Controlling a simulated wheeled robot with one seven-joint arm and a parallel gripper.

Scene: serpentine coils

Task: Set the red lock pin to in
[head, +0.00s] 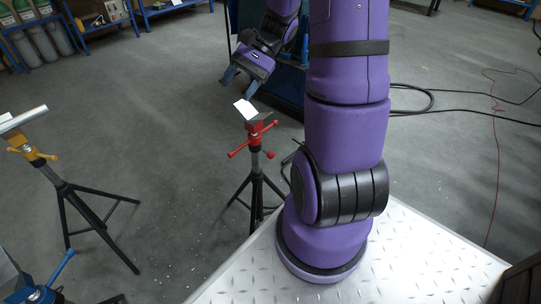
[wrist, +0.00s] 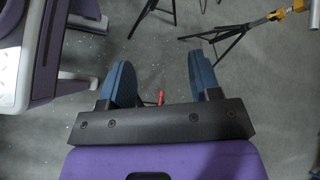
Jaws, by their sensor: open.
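A red collar with side handles (head: 253,136) tops a black tripod stand, below my gripper in the head view. I cannot tell which red part is the lock pin. In the wrist view a small red piece (wrist: 161,97) shows low between my fingers, partly hidden by the gripper's body. My gripper (head: 240,83) has blue fingers, spread apart with nothing between them. It is above the red stand and apart from it. In the wrist view the gripper (wrist: 161,78) points down toward the floor.
A white sheet-like piece (head: 246,109) shows above the red collar. A yellow-collared tripod (head: 30,152) stands left, bearing a pale bar. A blue-handled piece (head: 45,287) is at the lower left corner. Blue racks line the back. Open grey floor lies between the stands.

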